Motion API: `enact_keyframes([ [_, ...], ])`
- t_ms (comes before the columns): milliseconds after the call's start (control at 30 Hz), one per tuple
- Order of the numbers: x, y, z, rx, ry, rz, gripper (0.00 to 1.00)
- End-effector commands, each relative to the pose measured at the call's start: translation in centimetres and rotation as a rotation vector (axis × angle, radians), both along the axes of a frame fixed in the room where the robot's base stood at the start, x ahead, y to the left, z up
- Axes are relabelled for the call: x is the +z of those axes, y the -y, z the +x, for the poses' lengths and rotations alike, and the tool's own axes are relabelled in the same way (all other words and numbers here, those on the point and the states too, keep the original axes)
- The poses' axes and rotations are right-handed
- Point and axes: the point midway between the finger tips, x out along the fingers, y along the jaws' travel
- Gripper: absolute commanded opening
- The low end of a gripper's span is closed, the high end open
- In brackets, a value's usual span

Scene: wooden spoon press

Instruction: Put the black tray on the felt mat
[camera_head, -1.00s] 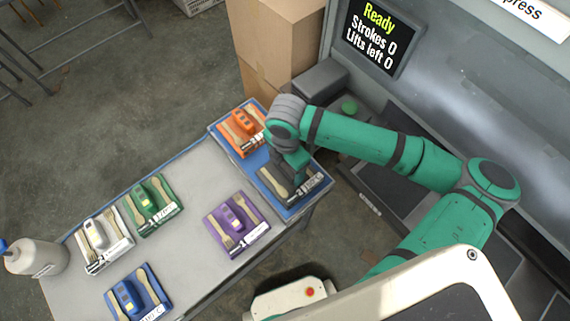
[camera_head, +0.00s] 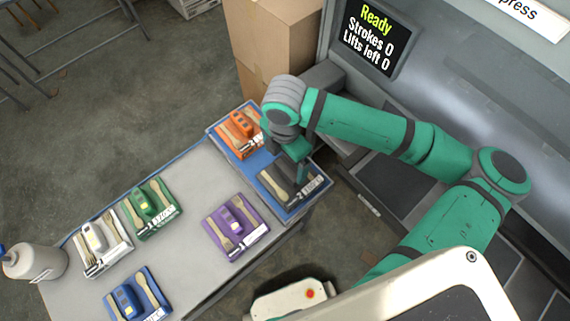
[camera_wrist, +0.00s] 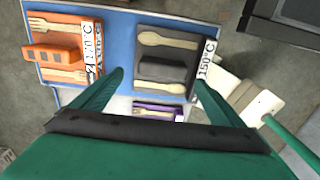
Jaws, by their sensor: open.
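The black tray (camera_head: 272,187) lies on the blue felt mat (camera_head: 290,211) at the table's right end, with wooden cutlery and a dark block on it and a white label along its front. In the wrist view the black tray (camera_wrist: 165,88) sits on the blue mat (camera_wrist: 118,50). My gripper (camera_head: 298,170) is above the tray, partly hiding it in the head view. Whether anything still touches the tray is unclear, but nothing is clamped.
An orange tray (camera_head: 240,128) shares the mat beside the black one. A purple tray (camera_head: 236,226), green tray (camera_head: 152,208), white tray (camera_head: 103,243) and blue tray (camera_head: 137,293) stand on the grey table. A bottle (camera_head: 35,261) is at the left. The press display (camera_head: 371,36) reads Ready.

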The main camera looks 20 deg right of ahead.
Motion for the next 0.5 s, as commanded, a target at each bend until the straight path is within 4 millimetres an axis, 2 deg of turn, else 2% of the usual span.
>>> enact_keyframes([
  [100, 2.4, 0.1, 0.1, -0.001, 0.003, -0.002, 0.93],
  [233, 4.4, 0.0, 0.1, -0.001, 0.002, 0.0, 0.93],
  [500, 6.1, 0.0, 0.0, 0.0, 0.001, 0.0, 0.93],
])
